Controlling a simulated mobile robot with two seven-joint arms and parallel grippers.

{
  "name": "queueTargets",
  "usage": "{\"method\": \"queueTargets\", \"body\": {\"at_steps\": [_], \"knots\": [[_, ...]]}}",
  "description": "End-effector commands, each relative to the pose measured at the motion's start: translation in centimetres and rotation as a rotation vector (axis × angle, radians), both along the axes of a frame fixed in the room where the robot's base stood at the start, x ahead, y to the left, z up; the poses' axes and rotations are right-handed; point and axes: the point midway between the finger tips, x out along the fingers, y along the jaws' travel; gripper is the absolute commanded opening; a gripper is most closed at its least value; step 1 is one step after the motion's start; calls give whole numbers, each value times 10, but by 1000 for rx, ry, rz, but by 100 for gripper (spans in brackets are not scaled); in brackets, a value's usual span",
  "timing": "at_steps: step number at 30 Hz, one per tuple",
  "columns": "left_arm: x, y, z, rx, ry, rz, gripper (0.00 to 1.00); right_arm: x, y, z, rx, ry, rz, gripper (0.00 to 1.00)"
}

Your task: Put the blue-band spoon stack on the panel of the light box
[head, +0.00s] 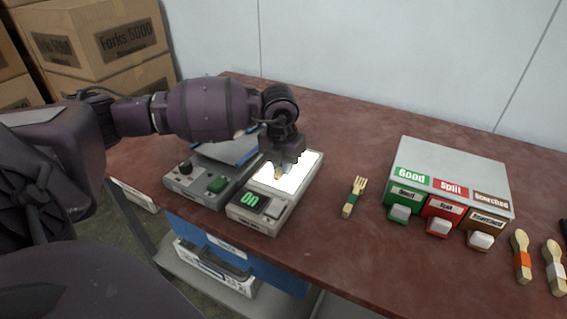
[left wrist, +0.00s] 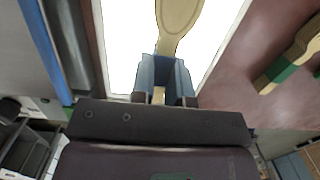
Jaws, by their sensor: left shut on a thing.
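The light box (head: 259,222) stands on the table with its display reading ON and its panel (head: 306,166) glowing white. My left gripper (head: 281,166) is over the panel, shut on a wooden spoon stack (head: 279,174). In the left wrist view, the pale spoon bowl (left wrist: 178,18) extends ahead of the left gripper (left wrist: 163,80) against the bright panel (left wrist: 125,30). Blue shows at the fingers, where the stack's band is mostly hidden. I cannot tell whether the stack touches the panel. My right gripper is not in view.
A grey device with a green button (head: 217,185) stands left of the light box. A green-band fork (head: 354,196) lies to its right. Beyond it is a box (head: 450,165) with Good, Split and Scorched buttons. Orange-band (head: 521,255) and white-band spoons (head: 554,266) lie far right.

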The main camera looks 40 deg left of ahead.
Motion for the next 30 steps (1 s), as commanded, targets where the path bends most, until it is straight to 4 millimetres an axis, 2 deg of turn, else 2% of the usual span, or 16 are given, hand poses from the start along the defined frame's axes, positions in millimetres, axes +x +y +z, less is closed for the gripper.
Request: {"method": "queueTargets", "body": {"at_steps": [1, 2, 6, 17, 20, 30], "knots": [[0, 0, -3, 0, 2, 0, 0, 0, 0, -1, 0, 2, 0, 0], [0, 0, -2, 0, 1, 0, 20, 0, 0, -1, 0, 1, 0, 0], [0, 0, -2, 0, 1, 0, 41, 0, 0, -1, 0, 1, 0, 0], [0, 0, 4, 0, -1, 0, 41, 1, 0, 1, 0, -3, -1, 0], [-1, 0, 16, 0, -5, 0, 41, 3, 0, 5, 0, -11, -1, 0], [-7, -2, 82, 0, -8, -1, 41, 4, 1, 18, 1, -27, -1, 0]]}}
